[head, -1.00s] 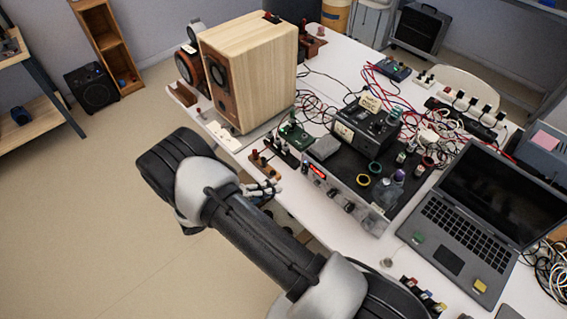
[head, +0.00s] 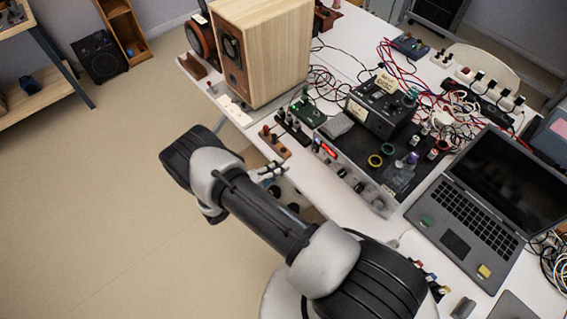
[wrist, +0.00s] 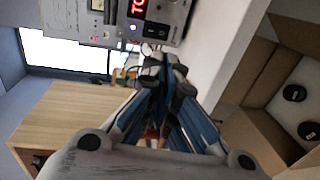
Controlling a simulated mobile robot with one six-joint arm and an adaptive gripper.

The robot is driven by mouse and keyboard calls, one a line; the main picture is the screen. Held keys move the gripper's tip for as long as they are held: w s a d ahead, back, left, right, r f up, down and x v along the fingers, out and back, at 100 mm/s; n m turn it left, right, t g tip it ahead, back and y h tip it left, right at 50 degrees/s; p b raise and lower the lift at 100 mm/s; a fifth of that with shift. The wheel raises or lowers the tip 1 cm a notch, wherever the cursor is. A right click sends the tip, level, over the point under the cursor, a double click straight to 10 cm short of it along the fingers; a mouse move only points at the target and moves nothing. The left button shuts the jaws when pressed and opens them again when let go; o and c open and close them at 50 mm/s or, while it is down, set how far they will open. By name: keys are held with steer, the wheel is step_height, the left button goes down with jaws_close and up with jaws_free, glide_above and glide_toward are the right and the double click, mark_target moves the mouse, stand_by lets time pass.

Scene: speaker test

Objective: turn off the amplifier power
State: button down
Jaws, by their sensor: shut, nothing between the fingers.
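The amplifier (head: 352,180) is a wide box with a black top and a silver front, near the table's front edge in the head view. Its red display is lit. In the wrist view its front panel (wrist: 90,47) is at the top, with the red display (wrist: 138,8), a small blue light and a black rocker switch (wrist: 157,30). My gripper (head: 274,171) is shut and empty, off the table edge in front of the amplifier. In the wrist view its fingertips (wrist: 164,68) are together just below the switch. I cannot tell whether they touch the panel.
A black meter box (head: 380,108) and several small rings and parts lie on the amplifier. A wooden speaker (head: 275,50) stands beyond, and an open laptop (head: 465,200) sits to the right. Cables clutter the tabletop. A cardboard box (wrist: 252,72) is right in the wrist view. Floor at left is clear.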

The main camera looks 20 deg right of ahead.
mark_target(315, 148)
steer(key=b+x, duration=0.1)
steer(key=x, duration=1)
steer(key=shift+w+d+b, duration=0.15)
steer(key=shift+d+b, duration=0.2)
steer(key=shift+d, duration=0.05)
steer(key=shift+f, duration=0.1)
